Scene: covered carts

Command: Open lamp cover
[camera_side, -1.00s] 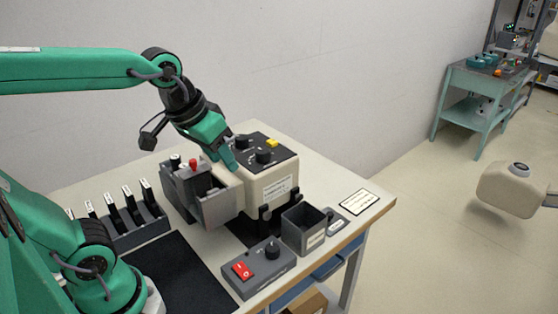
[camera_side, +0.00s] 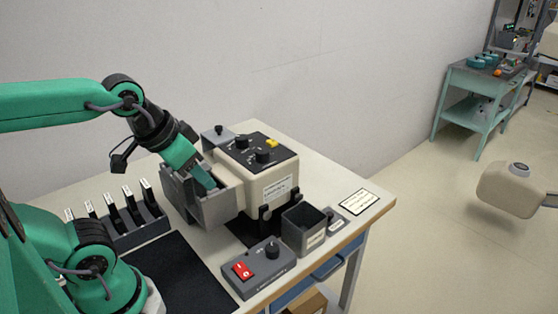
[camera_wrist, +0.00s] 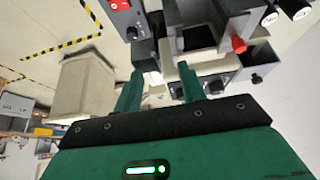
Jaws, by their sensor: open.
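A cream unit (camera_side: 265,183) with a dark control top stands on the table in the side view. A grey open-topped box (camera_side: 215,208) joins its left side. I cannot tell which grey part is the lamp cover. My gripper (camera_side: 205,183) is open and points down over the grey box; its tips partly hide the opening. In the wrist view my gripper (camera_wrist: 160,68) has two green fingers apart, with nothing clearly held between them. A red knob (camera_wrist: 238,44) shows right of the fingers there; the arm hides it in the side view.
A rack of black-handled modules (camera_side: 135,218) stands left of the grey box. A switch box (camera_side: 256,268) with a red switch and a small open bin (camera_side: 303,230) stand at the front. A black mat (camera_side: 180,272) lies bare. A wall is behind the table.

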